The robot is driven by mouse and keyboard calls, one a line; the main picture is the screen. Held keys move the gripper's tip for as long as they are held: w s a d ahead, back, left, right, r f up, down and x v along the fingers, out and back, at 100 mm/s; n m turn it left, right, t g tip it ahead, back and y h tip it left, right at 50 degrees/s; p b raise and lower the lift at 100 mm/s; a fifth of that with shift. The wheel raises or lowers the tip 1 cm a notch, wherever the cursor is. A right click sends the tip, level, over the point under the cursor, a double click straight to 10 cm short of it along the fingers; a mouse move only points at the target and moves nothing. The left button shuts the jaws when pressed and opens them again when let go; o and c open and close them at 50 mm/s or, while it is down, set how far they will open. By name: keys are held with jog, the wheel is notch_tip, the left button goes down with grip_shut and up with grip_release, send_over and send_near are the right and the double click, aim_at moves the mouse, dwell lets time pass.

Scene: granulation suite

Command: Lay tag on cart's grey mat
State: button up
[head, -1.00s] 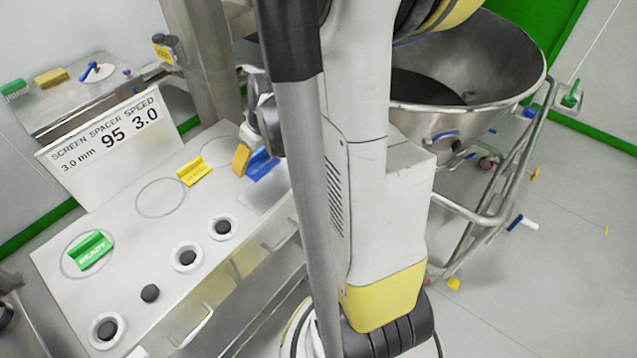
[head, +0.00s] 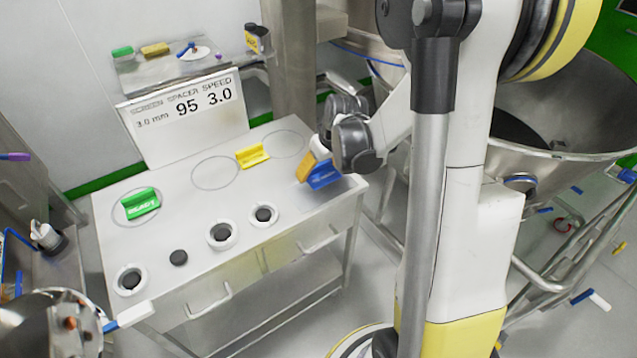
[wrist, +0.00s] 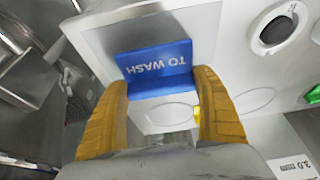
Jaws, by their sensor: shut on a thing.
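The tag, a blue angled plate (head: 325,176) reading "TO WASH" in the wrist view (wrist: 155,62), is between the yellow fingers of my gripper (head: 314,171), which is shut on it. The fingertips also show in the wrist view (wrist: 162,84). The cart (head: 190,240) has a pale top. Its grey mat (wrist: 107,42) shows as a darker square behind the tag in the wrist view. The tag is over the mat; I cannot tell whether it touches it. In the head view, the tag and gripper hide part of the mat.
A yellow tag (head: 252,155) and a green READY tag (head: 140,203) stand on the cart top. A sign (head: 185,115) stands at the back. A large steel bowl (head: 575,120) is to the right.

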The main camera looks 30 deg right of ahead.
aim_at(320, 175)
jog(key=shift+f+b, duration=1)
jog(key=shift+f, duration=1)
jog(key=shift+f, duration=0.1)
jog(key=shift+w+f, duration=0.1)
jog(key=shift+f, duration=0.1)
jog(key=o, duration=0.9)
jog(key=shift+r, duration=0.1)
jog(key=shift+o, duration=0.2)
